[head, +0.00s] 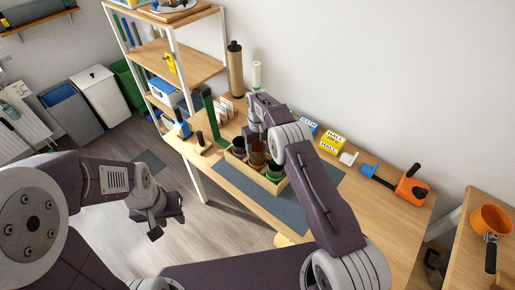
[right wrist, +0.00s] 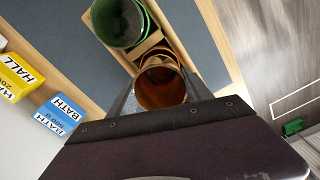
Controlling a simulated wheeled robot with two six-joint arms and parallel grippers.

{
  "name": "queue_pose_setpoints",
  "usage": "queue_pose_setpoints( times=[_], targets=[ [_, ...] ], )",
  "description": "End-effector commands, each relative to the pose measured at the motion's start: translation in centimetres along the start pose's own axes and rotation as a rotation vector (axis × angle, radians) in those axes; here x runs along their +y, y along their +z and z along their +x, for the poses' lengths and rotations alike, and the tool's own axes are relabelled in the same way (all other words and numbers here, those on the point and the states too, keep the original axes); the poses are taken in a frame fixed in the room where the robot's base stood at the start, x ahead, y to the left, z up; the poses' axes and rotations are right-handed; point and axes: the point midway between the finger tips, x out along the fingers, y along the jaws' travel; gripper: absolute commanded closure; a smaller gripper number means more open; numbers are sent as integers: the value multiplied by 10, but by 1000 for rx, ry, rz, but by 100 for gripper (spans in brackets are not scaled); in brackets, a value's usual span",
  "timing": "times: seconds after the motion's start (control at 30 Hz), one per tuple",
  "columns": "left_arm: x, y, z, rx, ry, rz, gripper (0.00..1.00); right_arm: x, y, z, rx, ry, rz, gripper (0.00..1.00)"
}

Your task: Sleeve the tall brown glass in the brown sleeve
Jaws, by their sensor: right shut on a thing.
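A brown glass (right wrist: 160,88) is between the fingers of my right gripper (head: 257,137), which is shut on it. In the head view the brown glass (head: 258,153) is over the wooden crate (head: 262,182). In the right wrist view a second brown rim (right wrist: 158,54) shows just beyond the glass, partly covered by it. It looks like the brown sleeve, but I cannot tell whether the glass is inside it or only above it. My left gripper (head: 168,222) is empty and open, low over the floor away from the table.
A green cup-shaped thing (head: 276,170) stands in the crate's near end, and a dark one (head: 239,148) at its far end. The crate is on a dark mat (head: 302,214). A yellow box (head: 331,143) and an orange tool (head: 411,188) lie to the right. A shelf stands left.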

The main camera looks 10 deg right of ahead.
Motion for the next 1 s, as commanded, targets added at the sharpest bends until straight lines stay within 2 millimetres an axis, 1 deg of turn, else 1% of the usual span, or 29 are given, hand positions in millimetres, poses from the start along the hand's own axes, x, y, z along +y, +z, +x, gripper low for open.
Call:
queue_pose_setpoints(
  times=[1.0],
  targets=[
    [0,2,22,0,0,0,64,0,0,26,1,0,0,92]
  ],
)
